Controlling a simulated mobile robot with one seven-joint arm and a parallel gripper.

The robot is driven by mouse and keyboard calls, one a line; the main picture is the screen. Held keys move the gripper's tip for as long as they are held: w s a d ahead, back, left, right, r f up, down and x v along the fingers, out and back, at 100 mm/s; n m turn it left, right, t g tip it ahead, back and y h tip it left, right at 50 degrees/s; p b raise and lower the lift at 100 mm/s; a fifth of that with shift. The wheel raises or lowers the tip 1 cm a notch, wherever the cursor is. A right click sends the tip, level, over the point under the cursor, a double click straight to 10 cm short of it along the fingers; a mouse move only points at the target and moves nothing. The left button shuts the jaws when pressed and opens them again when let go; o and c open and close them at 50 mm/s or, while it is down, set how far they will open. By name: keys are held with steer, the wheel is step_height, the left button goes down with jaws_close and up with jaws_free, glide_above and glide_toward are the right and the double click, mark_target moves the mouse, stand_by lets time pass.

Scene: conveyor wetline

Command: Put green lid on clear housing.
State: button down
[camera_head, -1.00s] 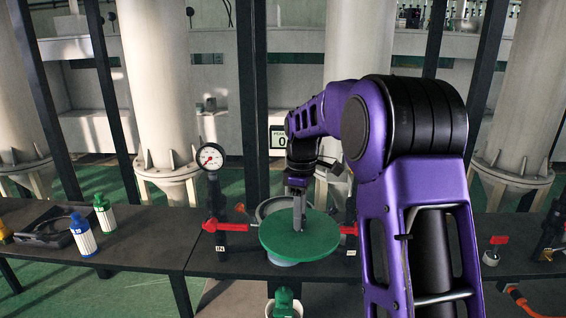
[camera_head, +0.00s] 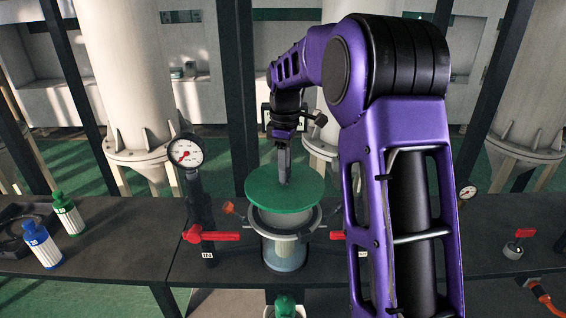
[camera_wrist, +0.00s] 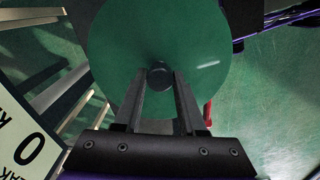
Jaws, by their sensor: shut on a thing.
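The green lid (camera_head: 270,192) is a flat round disc. My gripper (camera_head: 283,177) is shut on the lid's small dark central knob (camera_wrist: 160,76), which shows between the fingertips in the wrist view. The clear housing (camera_head: 285,250) is a see-through cylinder with a grey rim, upright at the table's middle. In the head view the lid appears above the housing and shifted a little left and back, with the rim's front showing below it. Whether the lid touches the rim I cannot tell. The lid hides the housing in the wrist view.
Red-handled valves (camera_head: 210,236) flank the housing on both sides. A pressure gauge (camera_head: 185,152) stands on a post to the left. Blue-capped (camera_head: 42,245) and green-capped (camera_head: 67,213) bottles stand farther left. The dark table (camera_head: 120,240) is clear between bottles and gauge.

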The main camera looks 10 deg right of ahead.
mark_target(285, 188)
steer(key=shift+s+f+b, duration=0.1)
steer(key=shift+f+b, duration=1.8)
steer(key=shift+f, duration=0.15)
steer(key=shift+f+b, duration=0.4)
steer(key=shift+f, duration=0.65)
steer(key=shift+f, duration=0.65)
steer(key=shift+c, duration=2)
jaws_free()
steer(key=shift+f, duration=0.1)
step_height(285, 188, up, 18)
steer(key=p, duration=0.2)
steer(key=shift+f+p, duration=0.25)
steer(key=shift+p, duration=0.1)
steer(key=shift+r, duration=0.1)
